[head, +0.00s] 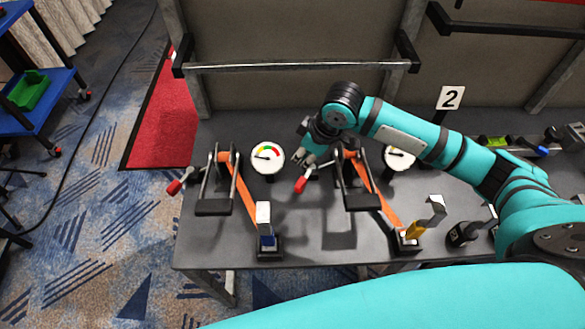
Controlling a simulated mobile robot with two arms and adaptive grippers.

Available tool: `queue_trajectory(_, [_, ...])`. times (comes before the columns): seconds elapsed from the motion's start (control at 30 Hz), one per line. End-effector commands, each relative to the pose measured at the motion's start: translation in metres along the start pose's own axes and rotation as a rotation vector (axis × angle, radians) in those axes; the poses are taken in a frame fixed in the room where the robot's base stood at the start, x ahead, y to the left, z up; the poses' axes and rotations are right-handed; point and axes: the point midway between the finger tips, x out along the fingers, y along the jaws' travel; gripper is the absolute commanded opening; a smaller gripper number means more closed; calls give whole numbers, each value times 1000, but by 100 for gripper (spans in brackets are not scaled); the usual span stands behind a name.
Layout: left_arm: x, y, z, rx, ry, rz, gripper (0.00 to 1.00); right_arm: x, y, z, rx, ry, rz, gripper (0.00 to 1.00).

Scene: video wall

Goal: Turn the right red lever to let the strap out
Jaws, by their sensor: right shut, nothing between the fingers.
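The right red lever (305,178) sits at the left side of the right strap tensioner (357,198) on the grey bench. My right gripper (305,160) is shut and empty just above and beside this lever; I cannot tell whether it touches it. An orange strap (386,208) runs from the right tensioner down to a yellow and metal clamp (417,225). The right gauge (398,161) is partly hidden behind my right arm. The left red lever (176,186) is on the left tensioner (213,206), with its own orange strap (243,195). My left gripper is not in view.
The left gauge (268,157) stands between the tensioners. A metal rail (300,67) spans the panel behind the bench. A blue cart (35,95) stands far left.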

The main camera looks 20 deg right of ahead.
Motion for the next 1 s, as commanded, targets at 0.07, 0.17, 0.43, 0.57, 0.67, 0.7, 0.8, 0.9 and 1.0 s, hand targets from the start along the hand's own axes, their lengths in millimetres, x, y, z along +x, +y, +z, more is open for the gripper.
queue_trajectory(0.07, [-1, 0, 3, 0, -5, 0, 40, 5, 0, 0, 1, -1, -1, 0])
queue_trajectory(0.17, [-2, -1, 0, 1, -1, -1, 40, 18, -1, 0, 2, -2, -3, 0])
queue_trajectory(0.43, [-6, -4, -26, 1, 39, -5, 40, 67, -1, 0, 2, -1, -3, 0])
queue_trajectory(0.57, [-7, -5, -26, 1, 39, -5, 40, 86, -1, 0, 0, 0, -1, 0])
queue_trajectory(0.67, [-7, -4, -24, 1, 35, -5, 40, 94, 0, 0, 1, 1, 0, 0])
queue_trajectory(0.7, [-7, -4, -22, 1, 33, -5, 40, 96, 0, 0, 1, 0, 0, 0])
queue_trajectory(0.8, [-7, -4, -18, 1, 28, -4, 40, 99, 0, 0, 0, 0, 0, 0])
queue_trajectory(0.9, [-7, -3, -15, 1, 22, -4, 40, 100, 0, 0, -1, 0, 1, 0])
queue_trajectory(1.0, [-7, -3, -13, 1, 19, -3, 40, 100, 0, 0, -1, 1, 1, 0])
